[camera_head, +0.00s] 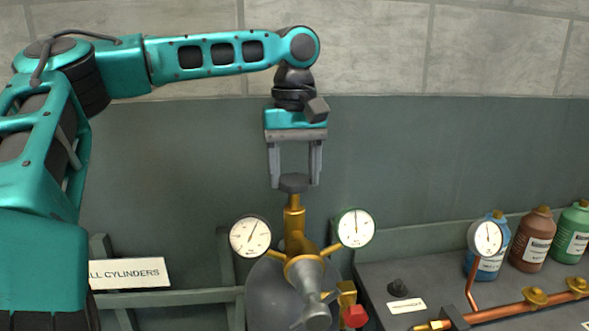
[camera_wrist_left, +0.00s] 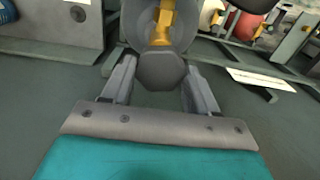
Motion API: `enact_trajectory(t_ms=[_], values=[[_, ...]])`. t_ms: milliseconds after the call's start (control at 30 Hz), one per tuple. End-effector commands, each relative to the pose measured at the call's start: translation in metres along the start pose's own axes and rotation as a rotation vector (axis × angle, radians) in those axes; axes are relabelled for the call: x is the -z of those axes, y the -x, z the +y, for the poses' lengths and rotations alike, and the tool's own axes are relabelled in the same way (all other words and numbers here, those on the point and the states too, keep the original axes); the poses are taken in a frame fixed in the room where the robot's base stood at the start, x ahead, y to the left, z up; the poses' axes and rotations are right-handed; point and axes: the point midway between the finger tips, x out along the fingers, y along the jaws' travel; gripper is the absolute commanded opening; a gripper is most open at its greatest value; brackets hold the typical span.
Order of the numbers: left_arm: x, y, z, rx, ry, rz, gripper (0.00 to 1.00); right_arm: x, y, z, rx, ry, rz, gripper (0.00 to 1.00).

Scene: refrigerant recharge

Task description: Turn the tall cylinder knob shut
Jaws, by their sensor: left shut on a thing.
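The tall cylinder (camera_head: 262,297) is grey and stands at the bottom centre of the head view, with a brass valve stem (camera_head: 294,222) on top. Its dark knob (camera_head: 293,183) caps the stem; the knob also shows in the left wrist view (camera_wrist_left: 162,71). My left gripper (camera_head: 294,183) points straight down from above, its two fingers on either side of the knob and shut on it. The gripper also shows in the left wrist view (camera_wrist_left: 160,80). My right gripper is not in view.
Two round gauges, left (camera_head: 250,236) and right (camera_head: 356,228), flank the stem. A red knob (camera_head: 355,316) sits low right. A bench (camera_head: 440,275) at right carries a copper pipe (camera_head: 500,313), another gauge (camera_head: 485,239) and bottles (camera_head: 531,240). A sign (camera_head: 130,273) stands at left.

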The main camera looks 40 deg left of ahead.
Motion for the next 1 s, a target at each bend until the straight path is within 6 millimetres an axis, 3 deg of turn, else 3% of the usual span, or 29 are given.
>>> enact_trajectory(t_ms=[233,633,1000], values=[[0.0001,0.0003,-0.0001,0.001,0.0,0.001,0.28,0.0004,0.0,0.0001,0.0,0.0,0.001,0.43],[0.0002,0.0009,-0.0001,0.001,-0.088,0.002,0.28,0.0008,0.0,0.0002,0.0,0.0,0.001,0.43],[0.0,0.0011,0.0,0.002,-0.394,0.002,0.28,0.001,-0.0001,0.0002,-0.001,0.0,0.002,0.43]])
